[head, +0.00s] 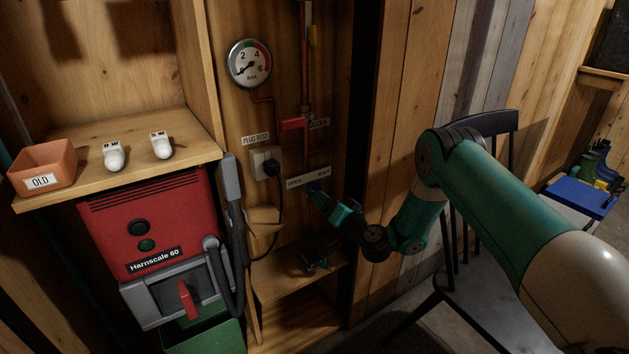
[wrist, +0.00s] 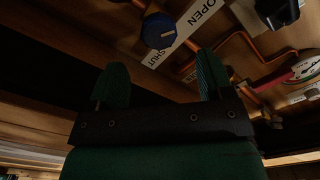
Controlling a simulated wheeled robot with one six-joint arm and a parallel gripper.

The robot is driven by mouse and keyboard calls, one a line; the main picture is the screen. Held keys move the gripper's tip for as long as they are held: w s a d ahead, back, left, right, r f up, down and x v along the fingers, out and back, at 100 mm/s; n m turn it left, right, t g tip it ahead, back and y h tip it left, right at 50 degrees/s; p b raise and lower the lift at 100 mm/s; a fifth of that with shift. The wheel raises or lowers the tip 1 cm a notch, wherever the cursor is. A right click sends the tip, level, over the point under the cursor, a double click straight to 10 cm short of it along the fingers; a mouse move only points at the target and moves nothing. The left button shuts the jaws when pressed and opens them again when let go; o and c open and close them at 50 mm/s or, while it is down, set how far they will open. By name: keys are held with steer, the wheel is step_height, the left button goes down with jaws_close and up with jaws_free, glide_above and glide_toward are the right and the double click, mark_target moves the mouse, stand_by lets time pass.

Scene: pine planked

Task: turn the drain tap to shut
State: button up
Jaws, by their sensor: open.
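The drain tap (wrist: 158,31) shows in the wrist view as a dark blue round knob beside a white strip marked OPEN and SHUT. My gripper (wrist: 160,66) is open, its two green fingers apart with nothing between them. The knob lies beyond the fingertips, roughly in line with the gap. In the head view my gripper (head: 316,194) is low on the panel, close under the small label strip (head: 308,178). The tap is mostly hidden there by my gripper, and which way it is turned is hard to tell.
A red lever (head: 292,123) and copper pipes are above, with a gauge (head: 249,63) higher up. A plug (head: 266,164) with a black cable hangs left of my gripper. The red Harnscale machine (head: 150,225) is further left. A dark chair (head: 470,240) stands right, behind my arm.

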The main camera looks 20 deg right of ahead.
mark_target(315, 191)
steer(key=x, duration=0.7)
steer(key=shift+w+f, duration=0.15)
steer(key=c, duration=0.9)
